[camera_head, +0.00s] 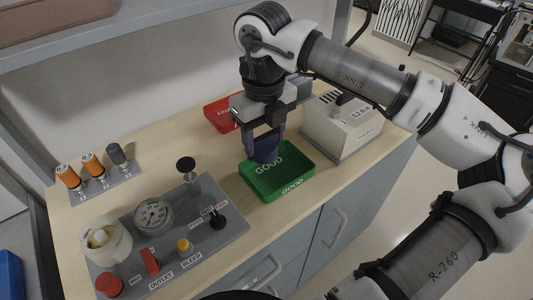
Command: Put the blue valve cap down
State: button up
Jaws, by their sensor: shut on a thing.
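My gripper (264,146) points down over the green tray (293,190) marked GOOD and is shut on the blue valve cap (265,156). The cap is a dark blue piece between the fingers, partly hidden by them. It appears at or just above the tray's back left part; I cannot tell whether it touches the tray floor. The tray's floor to the right and front of the cap is bare. A red tray (219,117) with partly hidden lettering lies behind and left of my gripper.
A beige box instrument (342,127) stands close to the right of the green tray. A grey panel (215,240) with a gauge (153,216), knobs and a red switch lies at front left. Orange and grey cylinders stand in a rack (104,187) at far left. A shelf hangs above.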

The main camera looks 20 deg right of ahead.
aim_at(264, 146)
notch_tip(264, 146, down, 6)
jog(key=shift+r+p, duration=0.25)
jog(key=shift+p, duration=0.25)
jog(key=shift+f, duration=0.1)
jog(key=shift+f+b, duration=0.3)
jog(key=shift+b, duration=0.25)
jog(key=shift+f+b, duration=0.25)
jog(key=shift+b, duration=0.1)
jog(key=o, duration=0.9)
jog(key=shift+r, duration=0.1)
jog(key=shift+r, duration=0.1)
jog(key=shift+r+p, duration=0.6)
jog(key=shift+p, duration=0.4)
notch_tip(264, 146, up, 12)
jog(key=b, duration=0.2)
jog(key=shift+f+b, duration=0.15)
jog(key=shift+b, duration=0.25)
